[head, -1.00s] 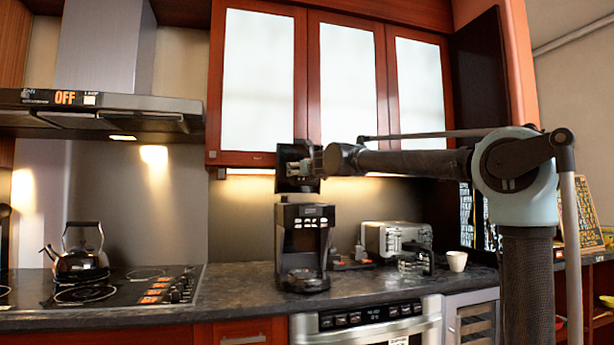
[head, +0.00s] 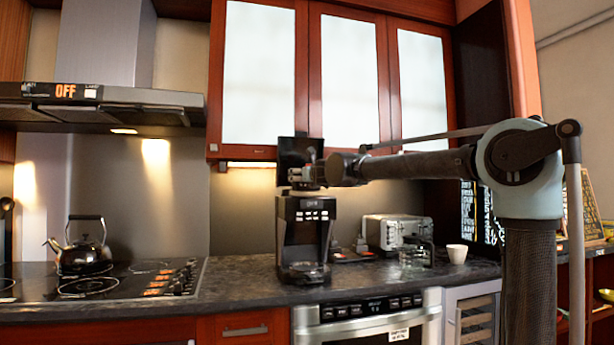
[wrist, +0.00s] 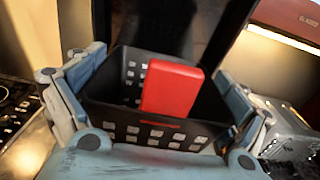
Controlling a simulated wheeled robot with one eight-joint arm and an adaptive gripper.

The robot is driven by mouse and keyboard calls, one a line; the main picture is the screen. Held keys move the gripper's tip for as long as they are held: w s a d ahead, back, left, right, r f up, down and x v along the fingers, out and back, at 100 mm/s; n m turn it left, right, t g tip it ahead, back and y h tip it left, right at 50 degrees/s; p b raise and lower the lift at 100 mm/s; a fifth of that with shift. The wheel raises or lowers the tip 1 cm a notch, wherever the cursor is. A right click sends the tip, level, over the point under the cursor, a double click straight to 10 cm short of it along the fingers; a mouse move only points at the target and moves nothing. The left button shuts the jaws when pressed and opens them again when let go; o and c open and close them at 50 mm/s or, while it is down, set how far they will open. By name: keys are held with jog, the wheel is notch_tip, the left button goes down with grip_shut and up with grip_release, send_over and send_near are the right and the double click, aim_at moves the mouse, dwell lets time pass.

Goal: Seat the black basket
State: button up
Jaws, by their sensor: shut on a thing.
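The black basket (wrist: 135,130), with square holes in its walls and a red upright tab (wrist: 172,88), sits between the two fingers of my gripper (wrist: 150,80) in the wrist view. The gripper is shut on it and holds it nearly level. In the head view my gripper (head: 306,175) is just above the black coffee maker (head: 305,226). The coffee maker's dark lid (head: 295,150) stands open behind the gripper. The basket is hard to make out there, and I cannot tell whether its underside touches the machine.
A toaster (head: 392,231), a glass jug (head: 416,253) and a white cup (head: 457,253) stand on the counter to the right. A kettle (head: 82,252) is on the stove at left. The wall cabinets (head: 258,75) hang close above the gripper.

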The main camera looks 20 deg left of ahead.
aim_at(306, 190)
jog(key=shift+f, duration=0.45)
jog(key=shift+s+f, duration=0.1)
jog(key=shift+f, duration=2.25)
dwell(1.6)
jog(key=o, duration=0.8)
jog(key=v, duration=1.2)
